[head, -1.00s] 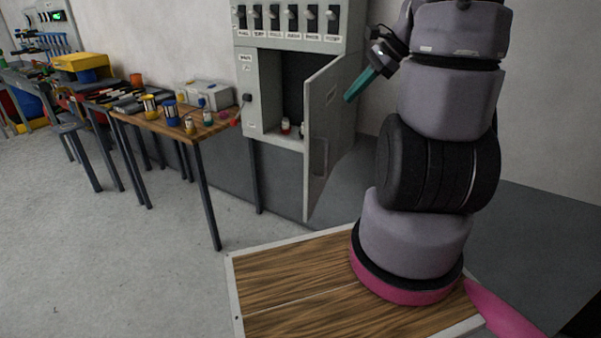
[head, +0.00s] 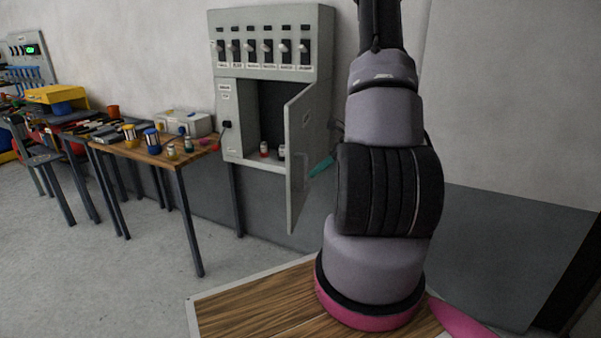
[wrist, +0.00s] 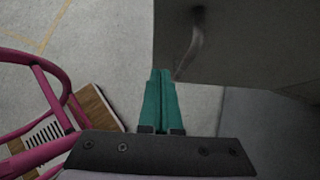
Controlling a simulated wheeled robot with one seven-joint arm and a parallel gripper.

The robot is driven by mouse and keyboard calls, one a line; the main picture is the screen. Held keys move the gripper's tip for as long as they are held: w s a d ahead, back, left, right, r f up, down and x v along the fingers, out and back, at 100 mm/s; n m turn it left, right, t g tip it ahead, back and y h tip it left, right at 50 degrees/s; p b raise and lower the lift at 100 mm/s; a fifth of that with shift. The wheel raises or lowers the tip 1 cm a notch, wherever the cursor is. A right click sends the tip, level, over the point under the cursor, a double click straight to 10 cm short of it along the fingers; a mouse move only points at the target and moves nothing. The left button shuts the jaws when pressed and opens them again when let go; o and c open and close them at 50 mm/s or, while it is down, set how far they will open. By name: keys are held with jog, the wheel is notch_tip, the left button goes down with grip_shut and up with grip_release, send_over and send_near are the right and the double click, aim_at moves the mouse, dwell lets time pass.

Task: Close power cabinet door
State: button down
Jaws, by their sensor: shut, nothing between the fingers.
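The grey power cabinet (head: 325,60) is on the wall in the head view, with a row of switches on its upper part. Its door (head: 298,165) is hinged on the right and stands wide open toward me. Small jars (head: 264,149) stand inside on the cabinet floor. My gripper (head: 321,166) shows its teal fingers just right of the door, on its outer side; the rest is hidden behind my arm. In the wrist view the teal fingers (wrist: 160,85) are together and empty. The door (wrist: 240,40) with its curved handle fills the upper right there, close to the fingertips; I cannot tell if they touch.
A wooden table (head: 150,156) with cans, jars and a grey case (head: 185,123) stands left of the cabinet. A workbench with a yellow bin (head: 55,94) is farther left. The floor in front of the table is clear.

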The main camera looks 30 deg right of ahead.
aim_at(292, 178)
jog(key=w+a, duration=0.1)
jog(key=w+a+f, duration=0.1)
jog(key=w+a, duration=0.1)
jog(key=shift+a, duration=0.2)
jog(key=shift+w+a, duration=0.15)
jog(key=shift+a, duration=0.05)
jog(key=shift+a, duration=0.1)
